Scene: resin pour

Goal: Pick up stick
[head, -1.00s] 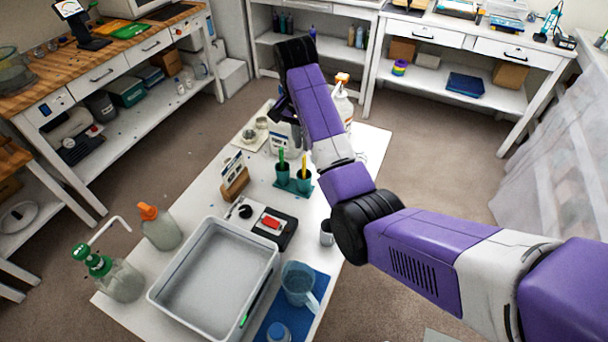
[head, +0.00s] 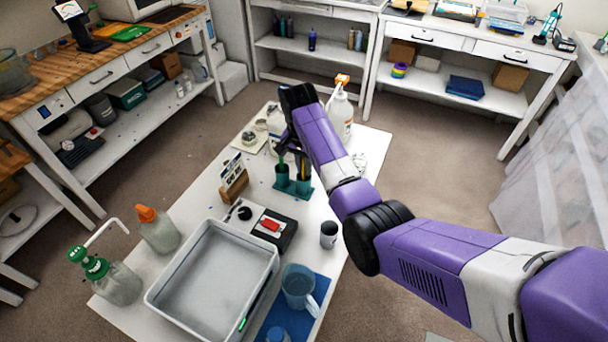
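Two dark green cups stand side by side in a teal holder (head: 291,187) on the white table. The left cup (head: 282,174) has a green stick in it, now mostly hidden by my gripper. The right cup (head: 304,185) holds a yellow stick (head: 303,169), partly hidden by my arm. My gripper (head: 292,150) is dark and points down just above the cups, close to the stick tops. Its fingers are small and dark, so I cannot tell whether they are open or touching a stick.
A white jug (head: 275,128) and an orange-topped pump bottle (head: 341,112) stand behind the cups. A card holder (head: 234,182), a small scale (head: 274,229), a dark cup (head: 328,234) and a grey tray (head: 158,297) are nearer. Bottles stand at left.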

